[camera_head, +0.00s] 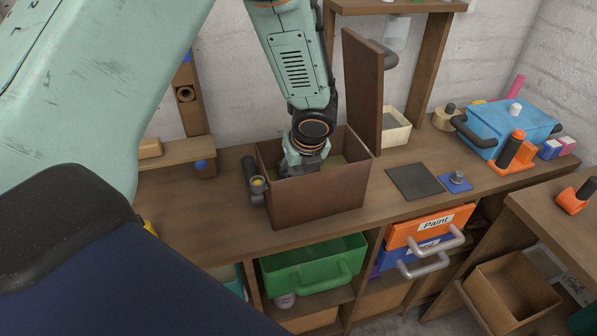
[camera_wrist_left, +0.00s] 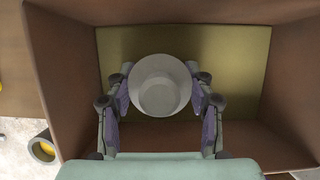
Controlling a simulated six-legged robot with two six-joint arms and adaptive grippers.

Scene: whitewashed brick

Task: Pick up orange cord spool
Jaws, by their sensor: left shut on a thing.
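My left gripper (camera_head: 306,163) reaches down into an open brown box (camera_head: 312,205) on the workbench. In the left wrist view its two fingers (camera_wrist_left: 160,98) are shut on the sides of a pale grey, round thing (camera_wrist_left: 158,82). This thing is inside the box, over its yellowish floor (camera_wrist_left: 235,65); I cannot tell whether it touches the floor. No orange shows on it, and the head view hides it behind the box wall and gripper. I cannot clearly make out an orange cord spool in either view. My right gripper is not in view.
A tall brown panel (camera_head: 361,92) stands at the box's back right. A dark cylinder (camera_head: 250,172) is beside its left wall. A dark square plate (camera_head: 415,181) lies to the right, near a blue case (camera_head: 508,124). Bare benchtop (camera_head: 215,215) shows left of the box.

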